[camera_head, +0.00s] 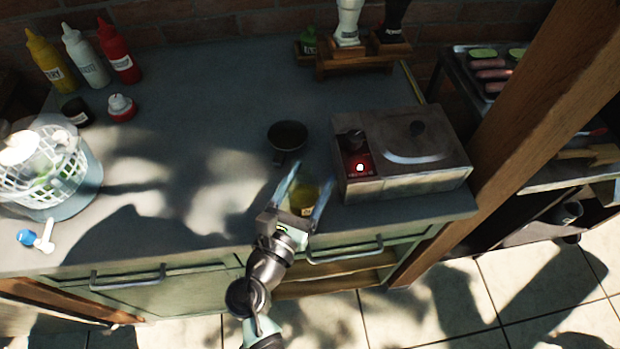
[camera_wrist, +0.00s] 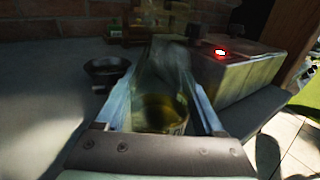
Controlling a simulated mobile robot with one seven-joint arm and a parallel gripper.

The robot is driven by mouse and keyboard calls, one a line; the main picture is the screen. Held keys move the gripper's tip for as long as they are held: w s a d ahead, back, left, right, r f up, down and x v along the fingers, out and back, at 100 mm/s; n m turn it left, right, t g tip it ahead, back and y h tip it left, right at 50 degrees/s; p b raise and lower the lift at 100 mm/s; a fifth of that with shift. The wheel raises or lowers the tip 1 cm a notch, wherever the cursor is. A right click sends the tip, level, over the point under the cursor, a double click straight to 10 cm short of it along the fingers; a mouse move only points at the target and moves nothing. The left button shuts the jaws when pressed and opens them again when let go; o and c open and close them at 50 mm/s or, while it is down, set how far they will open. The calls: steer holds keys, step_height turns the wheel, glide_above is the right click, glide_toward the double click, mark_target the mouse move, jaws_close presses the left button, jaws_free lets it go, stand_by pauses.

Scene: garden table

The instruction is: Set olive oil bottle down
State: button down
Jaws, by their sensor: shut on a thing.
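The olive oil bottle (camera_head: 304,192) is clear glass with yellow-green oil and a pale label. It stands between the fingers of my gripper (camera_head: 307,188), just left of the metal warmer box near the table's front edge. In the wrist view the bottle (camera_wrist: 163,105) is upright between the two fingers of my gripper (camera_wrist: 162,108), with its neck leaning away from the camera. My gripper is shut on it. I cannot tell whether its base touches the table (camera_head: 215,105).
The metal warmer box (camera_head: 420,180) with a red light stands close to the right. A small dark pan (camera_head: 288,134) lies just behind the bottle. Sauce bottles (camera_head: 119,50) and a white basket (camera_head: 45,165) are at the left. The table's middle left is clear.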

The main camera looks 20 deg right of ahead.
steer(key=shift+r, duration=0.1)
steer(key=shift+c, duration=1.4)
jaws_free()
steer(key=shift+f, duration=0.2)
steer(key=shift+r, duration=0.1)
steer(key=shift+a+r, duration=0.1)
steer(key=v, duration=1.2)
steer(key=shift+b, duration=0.3)
